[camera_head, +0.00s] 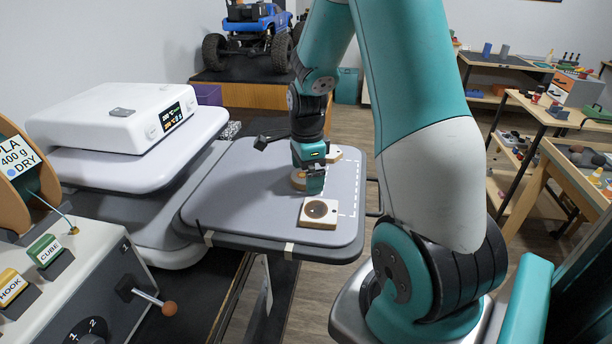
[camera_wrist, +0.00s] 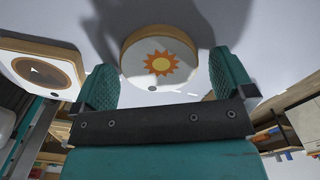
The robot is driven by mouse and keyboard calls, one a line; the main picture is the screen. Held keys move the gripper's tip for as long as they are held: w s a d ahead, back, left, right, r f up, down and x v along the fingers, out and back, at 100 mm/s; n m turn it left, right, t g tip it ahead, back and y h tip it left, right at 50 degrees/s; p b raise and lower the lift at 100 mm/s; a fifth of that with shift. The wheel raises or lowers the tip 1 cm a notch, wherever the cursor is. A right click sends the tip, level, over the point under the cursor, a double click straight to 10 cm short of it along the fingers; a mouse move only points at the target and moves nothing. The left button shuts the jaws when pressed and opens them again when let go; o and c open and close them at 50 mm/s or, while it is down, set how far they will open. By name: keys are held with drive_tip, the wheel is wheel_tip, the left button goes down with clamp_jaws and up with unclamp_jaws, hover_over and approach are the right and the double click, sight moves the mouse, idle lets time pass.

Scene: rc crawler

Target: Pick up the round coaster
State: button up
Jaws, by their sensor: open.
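The round coaster (camera_wrist: 160,62) has a white face with an orange sun and a tan wooden rim. In the wrist view it shows in the gap between the two teal fingers. In the head view the round coaster (camera_head: 298,179) lies on the grey board and is partly hidden by my gripper (camera_head: 313,180). My gripper, also in the wrist view (camera_wrist: 162,70), is open and low over the board, with its fingers on either side of the coaster. I cannot tell whether they touch it.
A square coaster with a dark round centre (camera_head: 318,210) lies in front of my gripper; it shows at left in the wrist view (camera_wrist: 38,72). Another pale piece (camera_head: 334,154) lies just behind. The grey board's (camera_head: 235,190) left part is clear. A white machine (camera_head: 110,115) stands left.

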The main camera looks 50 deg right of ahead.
drive_tip(key=c, duration=0.9)
drive_tip(key=shift+r, duration=0.15)
